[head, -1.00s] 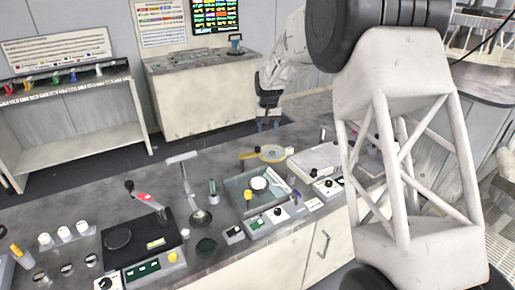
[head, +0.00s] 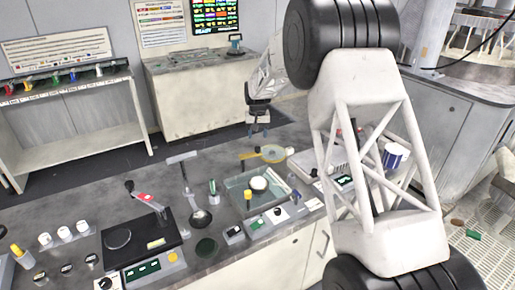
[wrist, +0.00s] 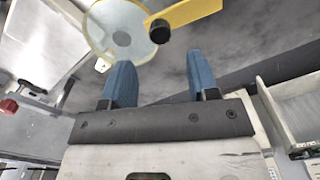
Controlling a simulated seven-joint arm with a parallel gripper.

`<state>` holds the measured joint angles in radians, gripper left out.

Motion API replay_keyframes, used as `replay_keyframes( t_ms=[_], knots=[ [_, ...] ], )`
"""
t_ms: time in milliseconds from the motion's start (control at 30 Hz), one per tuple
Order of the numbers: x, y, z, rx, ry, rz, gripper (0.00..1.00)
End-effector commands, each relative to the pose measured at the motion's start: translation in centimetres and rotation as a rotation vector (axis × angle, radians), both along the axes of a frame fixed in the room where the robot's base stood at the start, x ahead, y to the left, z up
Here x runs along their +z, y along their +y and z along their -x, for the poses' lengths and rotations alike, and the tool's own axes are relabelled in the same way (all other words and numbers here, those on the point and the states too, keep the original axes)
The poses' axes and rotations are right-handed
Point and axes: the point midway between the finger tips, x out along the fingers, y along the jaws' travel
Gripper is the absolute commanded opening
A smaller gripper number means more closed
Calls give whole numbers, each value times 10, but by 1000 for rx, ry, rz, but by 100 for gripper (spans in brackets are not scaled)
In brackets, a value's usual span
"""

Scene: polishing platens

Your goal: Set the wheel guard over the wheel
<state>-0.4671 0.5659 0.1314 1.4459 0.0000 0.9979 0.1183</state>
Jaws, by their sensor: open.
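A clear round disc with a yellow rim (head: 273,153), with a yellow arm (head: 249,155), looks like the wheel guard. It lies at the back of the bench. In the wrist view the disc (wrist: 112,27) is at the top, and its yellow arm (wrist: 190,13) with a black knob runs right. A white round piece (head: 259,184) in the grey tray may be the wheel; I cannot be sure. My gripper (head: 259,131) is open and empty, behind the guard in the head view. In the wrist view its blue fingers (wrist: 157,62) point towards the guard, apart from it.
The grey tray (head: 235,199) stands in front of the guard, with a control box (head: 277,215) before it. A black scale-like unit (head: 120,238) and an upright metal stand (head: 187,180) are to the left. My arm hides part of the right bench.

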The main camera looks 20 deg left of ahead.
Motion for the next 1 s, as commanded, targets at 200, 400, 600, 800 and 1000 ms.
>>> replay_keyframes(
  t_ms=[200,400,600,800,1000],
  knots=[
    [-21,0,0,0,2,1,54],
    [-47,0,1,0,2,1,54],
    [-64,0,0,0,1,0,54],
    [-71,0,0,0,0,0,54],
    [-71,0,0,0,0,0,54]
  ],
)
